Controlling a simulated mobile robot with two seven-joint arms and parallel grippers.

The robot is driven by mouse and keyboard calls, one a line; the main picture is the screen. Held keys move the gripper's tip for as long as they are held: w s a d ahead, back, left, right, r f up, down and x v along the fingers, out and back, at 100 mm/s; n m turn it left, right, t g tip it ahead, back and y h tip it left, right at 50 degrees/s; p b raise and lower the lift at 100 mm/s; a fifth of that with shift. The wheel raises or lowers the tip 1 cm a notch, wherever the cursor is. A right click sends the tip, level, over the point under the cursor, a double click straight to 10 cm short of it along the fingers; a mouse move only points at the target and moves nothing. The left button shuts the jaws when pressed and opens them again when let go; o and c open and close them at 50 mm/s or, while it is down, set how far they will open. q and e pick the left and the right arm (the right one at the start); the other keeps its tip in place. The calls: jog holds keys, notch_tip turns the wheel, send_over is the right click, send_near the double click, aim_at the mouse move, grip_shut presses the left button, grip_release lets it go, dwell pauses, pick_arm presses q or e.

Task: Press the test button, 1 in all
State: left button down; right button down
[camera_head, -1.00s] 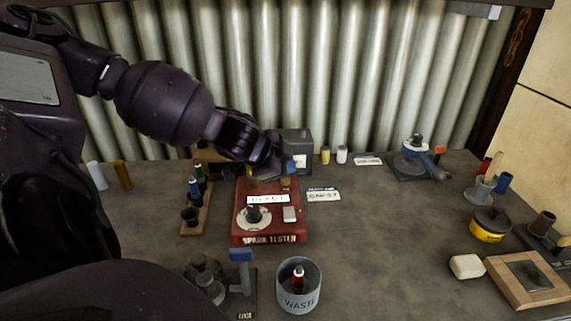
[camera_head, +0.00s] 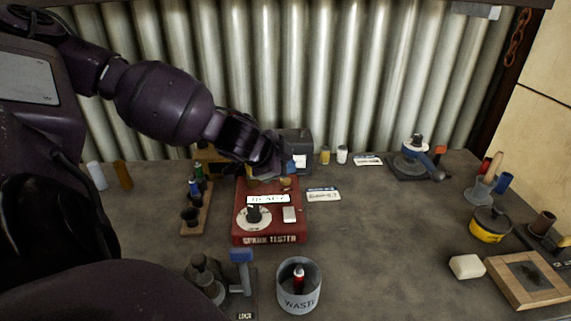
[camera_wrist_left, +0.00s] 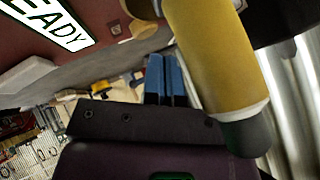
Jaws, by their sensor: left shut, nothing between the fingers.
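The red spark tester (camera_head: 270,238) stands on the bench in the middle of the head view. I cannot tell which part is the test button. The display (camera_wrist_left: 52,22) reads "EADY" in the left wrist view, partly cut off. My left gripper (camera_head: 290,165) is shut and empty at the tester's back edge. Its blue fingertips (camera_wrist_left: 165,78) are together, beside a large yellow cylinder (camera_wrist_left: 212,55) close to the camera. My right gripper is not in view.
A wooden rack (camera_head: 197,212) with several small items stands left. A grey box (camera_head: 299,148) is behind the gripper.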

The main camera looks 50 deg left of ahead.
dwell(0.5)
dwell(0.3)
pick_arm(q)
jog(key=shift+f, duration=0.4)
jog(key=shift+f, duration=0.1)
dwell(0.4)
